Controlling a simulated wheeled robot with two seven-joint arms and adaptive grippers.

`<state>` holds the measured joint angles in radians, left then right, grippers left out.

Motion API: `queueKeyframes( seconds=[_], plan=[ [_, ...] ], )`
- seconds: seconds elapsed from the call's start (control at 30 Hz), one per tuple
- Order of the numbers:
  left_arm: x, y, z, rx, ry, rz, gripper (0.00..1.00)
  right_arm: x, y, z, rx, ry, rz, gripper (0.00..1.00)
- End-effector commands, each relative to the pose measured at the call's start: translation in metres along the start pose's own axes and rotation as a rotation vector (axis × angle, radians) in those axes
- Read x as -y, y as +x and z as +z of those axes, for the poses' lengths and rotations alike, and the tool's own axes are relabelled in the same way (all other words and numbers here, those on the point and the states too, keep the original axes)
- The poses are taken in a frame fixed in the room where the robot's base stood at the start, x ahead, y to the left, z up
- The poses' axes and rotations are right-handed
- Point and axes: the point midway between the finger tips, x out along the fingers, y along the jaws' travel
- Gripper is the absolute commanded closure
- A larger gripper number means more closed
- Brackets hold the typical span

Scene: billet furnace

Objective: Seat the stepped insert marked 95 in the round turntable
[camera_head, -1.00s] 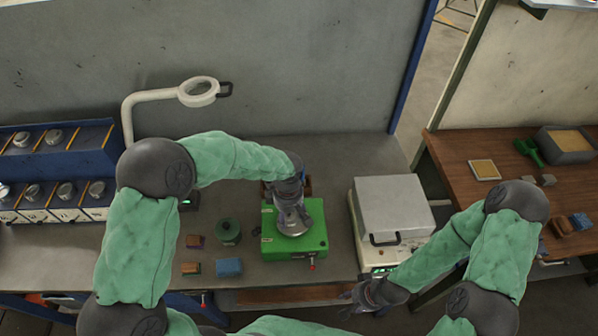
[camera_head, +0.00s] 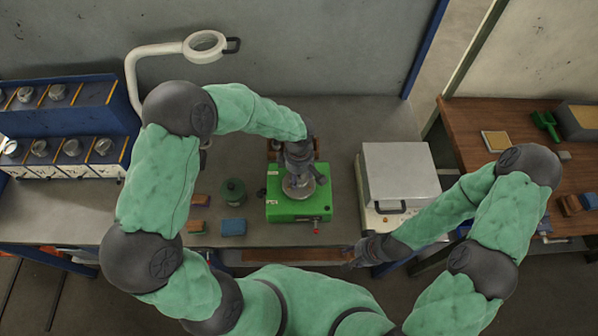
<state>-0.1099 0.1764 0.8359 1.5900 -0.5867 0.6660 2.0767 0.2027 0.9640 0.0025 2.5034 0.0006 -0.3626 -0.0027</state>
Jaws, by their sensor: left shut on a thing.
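The round turntable (camera_head: 292,194) is a grey metal disc on top of a green box-shaped fixture (camera_head: 318,212). My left gripper (camera_head: 300,180) points down right over the turntable. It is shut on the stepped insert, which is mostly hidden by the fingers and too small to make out. I cannot read the 95 mark or tell whether the insert touches the turntable. My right gripper (camera_head: 356,254) is low at the bench's front edge, right of the green fixture and away from it; its fingers are too small and dark to judge.
A white box-shaped device (camera_head: 400,175) stands right of the fixture. A green round container (camera_head: 232,190), a blue block (camera_head: 233,227) and brown blocks (camera_head: 201,200) lie to its left. A wooden table (camera_head: 480,120) is at right.

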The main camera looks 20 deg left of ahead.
Motion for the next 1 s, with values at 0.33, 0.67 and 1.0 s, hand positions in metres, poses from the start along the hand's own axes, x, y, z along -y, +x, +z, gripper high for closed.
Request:
queueKeyframes(
  seconds=[0.33,0.67,1.0],
  plan=[
    [-0.0011,0.0121,-0.0001,0.0,0.0,0.003,0.99,-0.0019,0.0054,-0.0004,-0.001,0.0,0.0,0.6],
    [-0.0011,0.0116,-0.0002,0.0,0.0,0.003,0.99,-0.0019,0.0052,-0.0004,-0.001,0.0,0.0,0.6],
    [-0.0011,0.0122,-0.0001,0.0,0.0,0.004,0.99,-0.0029,0.0081,-0.0006,-0.001,0.0,0.0,0.6]
  ],
)
